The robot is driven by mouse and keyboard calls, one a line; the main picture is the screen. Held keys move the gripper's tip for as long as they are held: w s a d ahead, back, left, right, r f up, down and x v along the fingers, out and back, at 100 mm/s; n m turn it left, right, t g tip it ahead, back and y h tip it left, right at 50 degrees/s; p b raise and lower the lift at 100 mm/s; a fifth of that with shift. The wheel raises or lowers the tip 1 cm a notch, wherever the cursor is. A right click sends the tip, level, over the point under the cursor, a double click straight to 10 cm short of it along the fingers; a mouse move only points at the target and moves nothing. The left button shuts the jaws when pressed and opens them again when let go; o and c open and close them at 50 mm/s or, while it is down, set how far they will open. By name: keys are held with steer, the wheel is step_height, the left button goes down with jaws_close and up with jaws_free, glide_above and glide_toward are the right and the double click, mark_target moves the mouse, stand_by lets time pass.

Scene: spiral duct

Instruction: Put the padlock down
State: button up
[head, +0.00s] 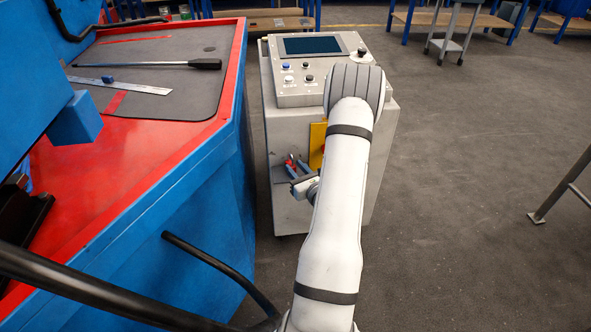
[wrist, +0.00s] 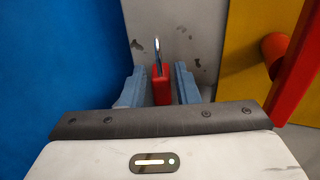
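The red padlock (wrist: 161,91) is upright in the wrist view, its silver shackle pointing up in front of a grey, scuffed panel. My gripper (wrist: 160,84) has a blue-grey finger on each side of it. A narrow gap shows between the padlock and each finger, so the fingers look open around it. In the head view my gripper (head: 297,167) is low at the left front of the grey control cabinet (head: 287,215), partly hidden by my arm. The padlock (head: 291,161) is a small red patch there. What bears its underside is hidden.
A small dark ledge (head: 280,174) juts from the cabinet beside my gripper. A yellow panel with a red handle (wrist: 277,55) is close on the right. A blue machine side (wrist: 55,60) stands close on the left. Open floor (head: 470,200) lies right of the cabinet.

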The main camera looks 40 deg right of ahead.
steer(key=shift+o, duration=1.2)
steer(key=shift+r, duration=0.1)
